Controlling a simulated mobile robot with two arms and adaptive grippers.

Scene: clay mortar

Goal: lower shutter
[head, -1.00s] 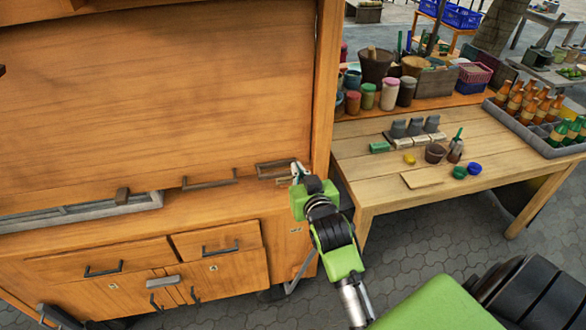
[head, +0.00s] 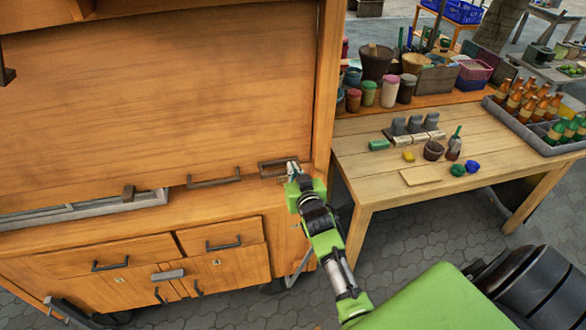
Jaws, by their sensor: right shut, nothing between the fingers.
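The wooden shutter (head: 160,120) is a large panel on the left, hung in the orange-brown wooden cabinet frame. A dark bar handle (head: 213,178) sits on its lower edge. The lower edge is close above the counter (head: 205,213), with a grey tray-like piece (head: 75,212) showing under it at the left. My right gripper (head: 292,168) is shut at the lower right corner of the shutter, by a small dark rectangular frame (head: 275,168). Nothing shows between its fingers, and I cannot tell whether it touches the panel. My left gripper is not in view.
A wooden table (head: 380,160) stands to the right with jars, pots and small tools. A crate of bottles (head: 545,137) is at its right end. Drawers with dark handles (head: 223,245) are below the counter. Paved floor (head: 420,235) is clear before the table.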

